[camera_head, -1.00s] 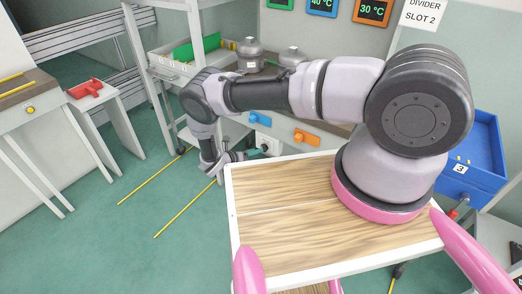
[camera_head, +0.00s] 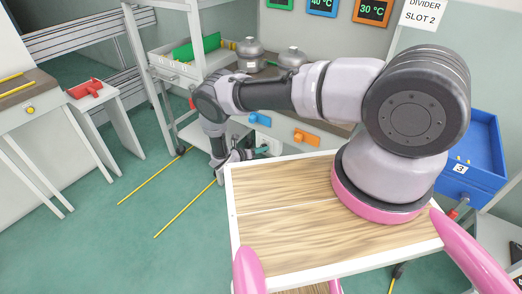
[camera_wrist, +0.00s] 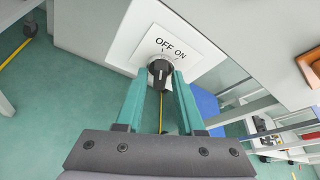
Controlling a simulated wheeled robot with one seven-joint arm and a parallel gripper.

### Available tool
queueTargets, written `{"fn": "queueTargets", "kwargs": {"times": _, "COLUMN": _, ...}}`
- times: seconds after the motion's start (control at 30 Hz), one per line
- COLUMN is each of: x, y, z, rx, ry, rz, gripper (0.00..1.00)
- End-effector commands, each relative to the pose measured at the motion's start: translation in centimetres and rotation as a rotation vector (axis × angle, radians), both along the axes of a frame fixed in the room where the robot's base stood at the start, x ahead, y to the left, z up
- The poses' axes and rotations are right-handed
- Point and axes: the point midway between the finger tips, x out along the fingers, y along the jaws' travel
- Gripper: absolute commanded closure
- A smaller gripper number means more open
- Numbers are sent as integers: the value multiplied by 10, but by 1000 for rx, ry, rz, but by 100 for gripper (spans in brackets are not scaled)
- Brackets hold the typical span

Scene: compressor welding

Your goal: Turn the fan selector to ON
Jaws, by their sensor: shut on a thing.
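The fan selector (camera_wrist: 160,70) is a black knob on a white plate (camera_wrist: 150,35) marked OFF and ON, seen in the wrist view. The two teal fingers of my gripper (camera_wrist: 163,84) are on either side of the knob, shut on it. The knob's white mark lies between the fingers; I cannot tell surely which label it points to. In the head view my gripper (camera_head: 250,154) is low beside the cabinet, at the plate (camera_head: 270,146), and the knob itself is hidden.
A wood-topped surface (camera_head: 285,210) of mine lies right of the gripper. A shelf rack (camera_head: 175,70) stands to the left. Open green floor (camera_head: 100,220) lies at lower left.

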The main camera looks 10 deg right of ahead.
Motion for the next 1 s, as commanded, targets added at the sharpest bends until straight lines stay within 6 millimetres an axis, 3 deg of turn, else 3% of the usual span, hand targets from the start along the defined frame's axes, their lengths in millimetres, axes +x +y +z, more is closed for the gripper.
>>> {"fn": "queueTargets", "kwargs": {"times": 0.37, "x": -1, "y": 1, "z": 1, "rx": 105, "ry": -105, "rz": 3, "gripper": 100}}
{"fn": "queueTargets", "kwargs": {"times": 1.0, "x": -4, "y": -2, "z": 1, "rx": 512, "ry": -510, "rz": 6, "gripper": 100}}
